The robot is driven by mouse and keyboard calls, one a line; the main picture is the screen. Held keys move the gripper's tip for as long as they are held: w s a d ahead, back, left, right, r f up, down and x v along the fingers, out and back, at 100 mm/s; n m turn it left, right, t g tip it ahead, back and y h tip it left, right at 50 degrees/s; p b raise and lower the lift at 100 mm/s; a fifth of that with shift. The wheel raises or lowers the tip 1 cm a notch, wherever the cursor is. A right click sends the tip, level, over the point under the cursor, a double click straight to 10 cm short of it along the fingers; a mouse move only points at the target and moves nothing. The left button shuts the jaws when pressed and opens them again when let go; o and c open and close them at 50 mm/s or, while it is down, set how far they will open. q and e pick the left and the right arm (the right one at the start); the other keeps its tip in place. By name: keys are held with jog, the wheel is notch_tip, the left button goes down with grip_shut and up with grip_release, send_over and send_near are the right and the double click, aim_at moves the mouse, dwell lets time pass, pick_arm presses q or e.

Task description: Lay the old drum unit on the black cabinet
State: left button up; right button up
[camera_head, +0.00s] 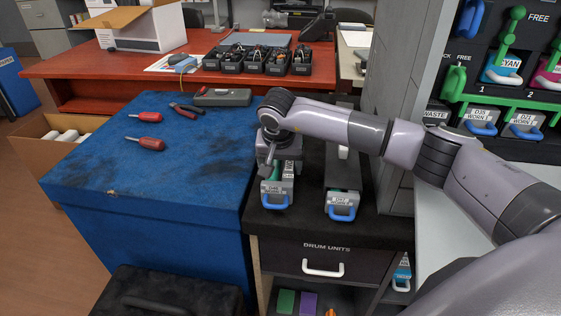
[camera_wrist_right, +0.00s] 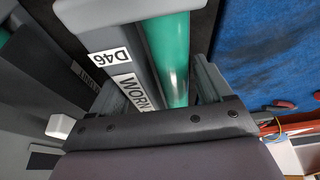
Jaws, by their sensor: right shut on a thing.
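The old drum unit (camera_head: 278,197), grey with a green roller, a blue handle and a "D46 WORN" label, is at the left side of the black cabinet's top (camera_head: 305,224). My right gripper (camera_head: 276,168) is over it from above, shut on it. In the right wrist view the drum unit (camera_wrist_right: 172,50) lies between the two fingers, its label and green roller showing. It looks level and at or very close to the cabinet top; I cannot tell if it touches. My left gripper is not in view.
Another drum unit (camera_head: 342,204) with a blue handle lies to the right on the cabinet. A blue bench (camera_head: 150,190) with screwdrivers (camera_head: 146,143) and pliers (camera_head: 188,111) adjoins on the left. A grey pillar (camera_head: 408,70) and printer (camera_head: 510,80) stand on the right.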

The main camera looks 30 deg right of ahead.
jog(key=shift+f, duration=0.25)
dwell(0.4)
jog(key=shift+f+b, duration=0.25)
jog(key=shift+b, duration=0.1)
jog(key=o, duration=1.8)
jog(key=p+v, duration=0.1)
jog(key=v, duration=0.6)
jog(key=shift+r, duration=0.15)
jog(key=shift+s, duration=0.15)
